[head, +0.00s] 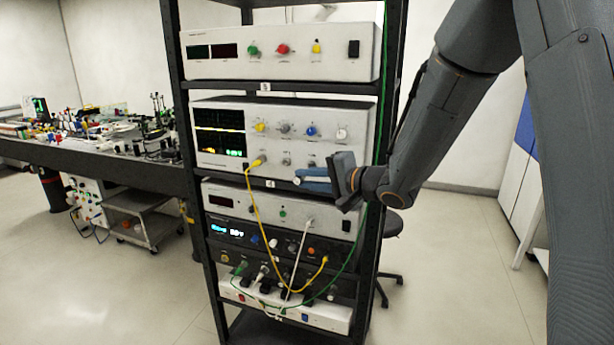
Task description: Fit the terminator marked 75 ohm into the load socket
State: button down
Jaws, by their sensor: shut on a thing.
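My gripper (302,178) reaches in from the right, its fingers pointing left at the lower right part of a white instrument with two dark screens (235,115). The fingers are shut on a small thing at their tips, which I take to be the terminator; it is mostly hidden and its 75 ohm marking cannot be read. Several small sockets and knobs sit on this panel, one with a yellow plug (258,161) in it. No label is legible, so I cannot tell which is the load socket. I cannot tell whether the tips touch the panel.
The black rack (174,80) holds more instruments above and below. A yellow cable (252,205), a white cable (300,255) and a green cable (345,262) hang across its front. A bench (150,172) with optics stands at left; the floor (450,260) at right is clear.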

jog(key=shift+w+d+p, duration=0.25)
jog(key=shift+w+p, duration=0.05)
jog(key=shift+w, duration=0.45)
jog(key=shift+w+d+p, duration=0.25)
jog(key=shift+w+d, duration=0.05)
jog(key=shift+w, duration=0.45)
jog(key=shift+w+d+p, duration=0.25)
jog(key=shift+w+p, duration=0.05)
jog(key=shift+w, duration=0.45)
jog(key=shift+w+d+p, duration=0.3)
jog(key=shift+w, duration=0.5)
jog(key=shift+w+d, duration=0.1)
jog(key=shift+w, duration=0.15)
jog(key=shift+w+p, duration=0.1)
jog(key=shift+p, duration=0.5)
jog(key=c, duration=1.6)
grip_release()
jog(key=shift+o, duration=0.2)
